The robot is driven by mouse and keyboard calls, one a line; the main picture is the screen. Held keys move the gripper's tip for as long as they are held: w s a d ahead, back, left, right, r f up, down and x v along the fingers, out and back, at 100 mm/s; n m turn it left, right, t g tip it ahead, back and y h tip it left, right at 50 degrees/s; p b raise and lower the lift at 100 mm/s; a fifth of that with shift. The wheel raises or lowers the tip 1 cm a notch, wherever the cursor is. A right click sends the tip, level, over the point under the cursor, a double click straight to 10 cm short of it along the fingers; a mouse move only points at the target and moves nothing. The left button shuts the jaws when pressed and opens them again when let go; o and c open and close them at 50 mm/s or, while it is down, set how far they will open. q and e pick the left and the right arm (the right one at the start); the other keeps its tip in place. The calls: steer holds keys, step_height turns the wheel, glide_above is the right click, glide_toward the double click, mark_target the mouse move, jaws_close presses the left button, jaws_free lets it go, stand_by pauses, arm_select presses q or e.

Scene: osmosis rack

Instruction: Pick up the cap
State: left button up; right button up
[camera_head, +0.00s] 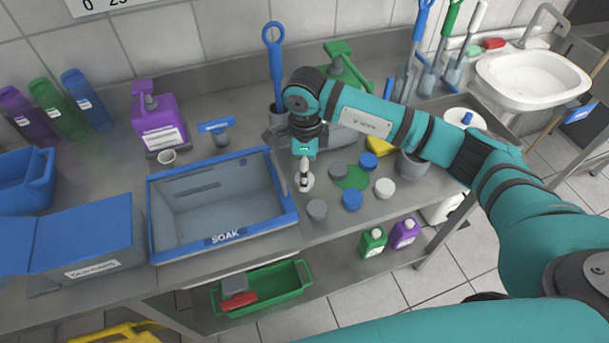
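Several round caps lie on the steel counter: a blue cap (368,161), another blue cap (352,201), a grey cap (317,210), a darker grey cap (338,171) and a white cap (385,188). Another whitish round cap (309,184) shows around the tip of my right gripper (304,183), which points down from above. The gripper covers part of this cap. I cannot tell whether the fingers touch it or are closed on it. My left gripper is not in view.
A grey SOAK basin with a blue rim (284,190) lies left of my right gripper. A flat green disc (353,178) lies among the caps. A blue-handled brush (274,60) and a purple canister (158,120) stand behind. A blue-lidded box (85,240) is far left.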

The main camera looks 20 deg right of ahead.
step_height(320, 180, down, 2)
steer(key=shift+f, duration=0.4)
steer(key=c, duration=0.8)
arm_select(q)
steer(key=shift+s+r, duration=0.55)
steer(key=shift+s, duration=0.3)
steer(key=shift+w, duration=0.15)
arm_select(e)
steer(key=shift+w+r, duration=0.1)
steer(key=shift+r, duration=0.4)
step_height(320, 180, up, 2)
steer(key=shift+r+b, duration=0.25)
steer(key=shift+b, duration=0.6)
arm_select(q)
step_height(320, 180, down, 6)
steer(key=b, duration=0.4)
arm_select(e)
steer(key=s+d+r, duration=0.1)
steer(key=s, duration=1.5)
steer(key=shift+r, duration=0.25)
